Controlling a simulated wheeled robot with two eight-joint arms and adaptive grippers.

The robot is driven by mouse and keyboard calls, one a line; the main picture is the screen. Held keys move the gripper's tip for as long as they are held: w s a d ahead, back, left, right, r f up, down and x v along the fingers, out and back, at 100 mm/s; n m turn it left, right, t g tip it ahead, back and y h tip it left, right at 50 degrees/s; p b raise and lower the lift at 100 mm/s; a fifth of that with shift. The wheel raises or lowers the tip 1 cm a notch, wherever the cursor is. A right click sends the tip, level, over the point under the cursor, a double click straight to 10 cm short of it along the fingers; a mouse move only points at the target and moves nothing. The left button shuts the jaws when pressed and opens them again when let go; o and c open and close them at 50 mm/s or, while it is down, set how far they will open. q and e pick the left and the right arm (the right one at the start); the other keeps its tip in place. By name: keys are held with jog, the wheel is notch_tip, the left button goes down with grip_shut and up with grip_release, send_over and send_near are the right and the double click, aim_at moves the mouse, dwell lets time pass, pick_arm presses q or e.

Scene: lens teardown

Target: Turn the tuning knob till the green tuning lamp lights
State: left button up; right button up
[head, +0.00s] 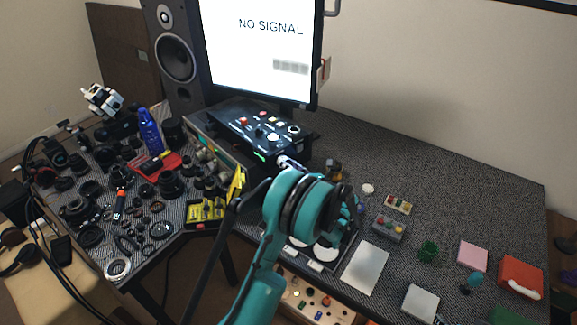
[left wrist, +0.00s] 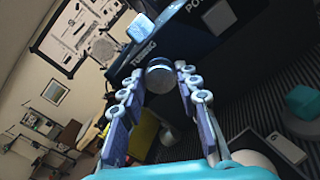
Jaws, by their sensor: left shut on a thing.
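The black control box (head: 262,127) stands below the screen, with several coloured buttons and knobs on its top. The round grey tuning knob (left wrist: 160,76) sticks out from the box beside the label TUNING, in the left wrist view. My left gripper (head: 284,161) is at the box's front, and its two fingers (left wrist: 159,72) are shut on the knob from both sides. The knob is hidden by the fingers in the head view. A small green light (head: 260,157) glows on the box's front; I cannot tell whether it is the tuning lamp.
The screen (head: 262,50) reads NO SIGNAL. A speaker (head: 176,55) stands to its left. Lens parts crowd the left table, with a blue bottle (head: 149,131) and red tray (head: 155,164). A grey pad (head: 365,267) and small blocks lie on the right; the back right is clear.

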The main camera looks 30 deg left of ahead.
pick_arm(q)
jog(key=o, duration=1.2)
jog(key=shift+c, duration=0.2)
jog(key=shift+d, duration=0.1)
jog(key=v, duration=1.1)
jog(key=shift+s+d, duration=0.15)
jog(key=shift+d, duration=0.25)
